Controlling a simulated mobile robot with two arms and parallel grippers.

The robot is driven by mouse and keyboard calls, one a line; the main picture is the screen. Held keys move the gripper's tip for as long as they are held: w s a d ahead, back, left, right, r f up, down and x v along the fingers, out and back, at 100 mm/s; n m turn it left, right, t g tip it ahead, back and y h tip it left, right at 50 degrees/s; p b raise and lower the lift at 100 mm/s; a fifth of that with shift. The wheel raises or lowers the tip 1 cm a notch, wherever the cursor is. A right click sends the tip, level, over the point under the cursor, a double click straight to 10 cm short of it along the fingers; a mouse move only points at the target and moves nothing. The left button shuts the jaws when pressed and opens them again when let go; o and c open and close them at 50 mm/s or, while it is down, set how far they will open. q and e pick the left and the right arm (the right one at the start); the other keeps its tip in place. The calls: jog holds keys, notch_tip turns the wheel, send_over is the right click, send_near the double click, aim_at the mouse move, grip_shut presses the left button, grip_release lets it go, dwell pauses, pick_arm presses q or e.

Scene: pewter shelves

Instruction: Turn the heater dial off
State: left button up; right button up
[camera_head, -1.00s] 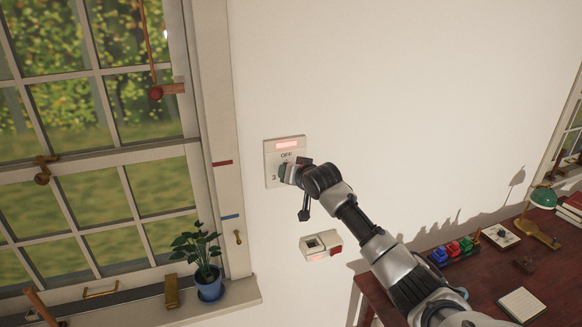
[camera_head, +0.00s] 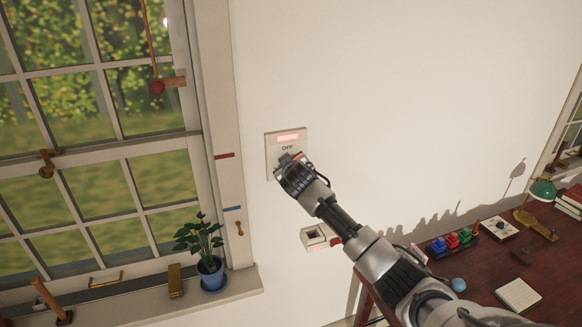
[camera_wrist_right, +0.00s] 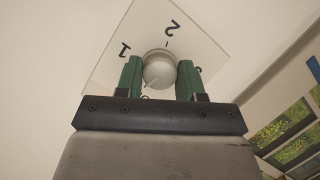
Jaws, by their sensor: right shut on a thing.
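My right gripper (camera_head: 287,162) is at the plate and hides the dial in the head view. In the right wrist view the round pale dial (camera_wrist_right: 159,68) sits between the green fingers of my right gripper (camera_wrist_right: 160,76), shut on its sides. The marks 1, 2 and part of 3 show around it. A thin line on the dial points down and left, near a partly hidden mark. My left gripper is out of view.
A switch box (camera_head: 314,236) is on the wall below the plate, partly behind my arm. A window (camera_head: 90,150) with a potted plant (camera_head: 208,262) on its sill is at left. A cluttered desk (camera_head: 480,272) stands at right. The upper wall is clear.

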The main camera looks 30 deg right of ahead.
jog(key=shift+f+n+h, duration=0.25)
jog(key=shift+n+h, duration=0.35)
jog(key=shift+n, duration=0.3)
jog(key=shift+b, duration=0.3)
jog(key=o, duration=0.9)
jog(key=shift+r, duration=0.15)
jog(key=b+v, duration=0.3)
jog(key=v, duration=0.7)
jog(key=shift+s+a+b, duration=0.2)
jog(key=shift+s+b, duration=0.15)
jog(key=shift+b, duration=0.05)
